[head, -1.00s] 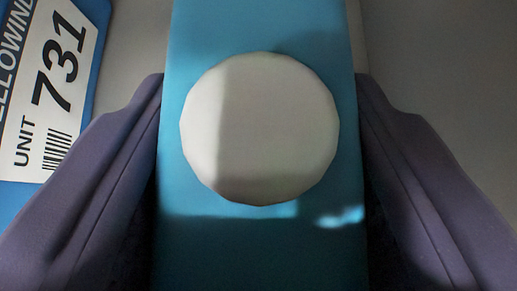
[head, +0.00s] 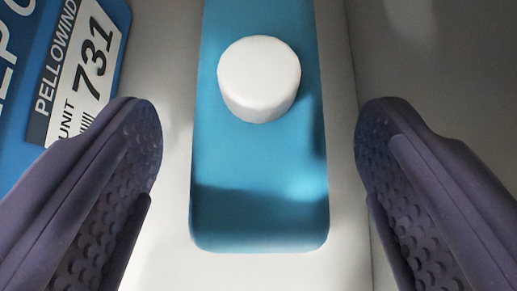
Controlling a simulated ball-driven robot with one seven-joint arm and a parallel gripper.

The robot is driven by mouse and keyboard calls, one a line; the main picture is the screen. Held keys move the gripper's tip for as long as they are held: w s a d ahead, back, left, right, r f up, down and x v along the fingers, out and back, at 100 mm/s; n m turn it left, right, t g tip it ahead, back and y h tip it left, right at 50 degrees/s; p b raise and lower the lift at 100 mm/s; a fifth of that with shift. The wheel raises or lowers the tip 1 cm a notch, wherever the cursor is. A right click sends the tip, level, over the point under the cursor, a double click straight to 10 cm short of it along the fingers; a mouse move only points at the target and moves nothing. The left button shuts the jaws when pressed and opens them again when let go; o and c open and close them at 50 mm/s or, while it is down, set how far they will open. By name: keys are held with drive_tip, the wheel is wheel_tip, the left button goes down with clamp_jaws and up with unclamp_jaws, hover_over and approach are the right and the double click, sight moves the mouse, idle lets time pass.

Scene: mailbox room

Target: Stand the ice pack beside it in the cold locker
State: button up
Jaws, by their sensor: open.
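The ice pack (head: 258,165) is a blue slab with rounded corners and a round white cap (head: 259,80). It is in the middle of the head view, and its upper end runs out of the picture. My gripper (head: 258,135) is open, with one purple finger on each side of the ice pack and a clear gap on both sides. The fingers' dimpled pads show, and nothing is between them in contact. The ice pack appears to rest by itself against pale surfaces; whether it stands upright I cannot tell.
A blue item with a white label (head: 85,65) reading "PELLOWIND UNIT 731" is at the upper left, close to the left finger. A grey wall or panel (head: 440,80) fills the right side. Pale bare surface (head: 260,272) shows below the ice pack.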

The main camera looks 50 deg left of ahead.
drive_tip(key=p+v, duration=0.2)
drive_tip(key=v, duration=0.6)
drive_tip(key=shift+s+r+p, duration=0.2)
drive_tip(key=shift+p, duration=0.2)
drive_tip(key=shift+d, duration=0.2)
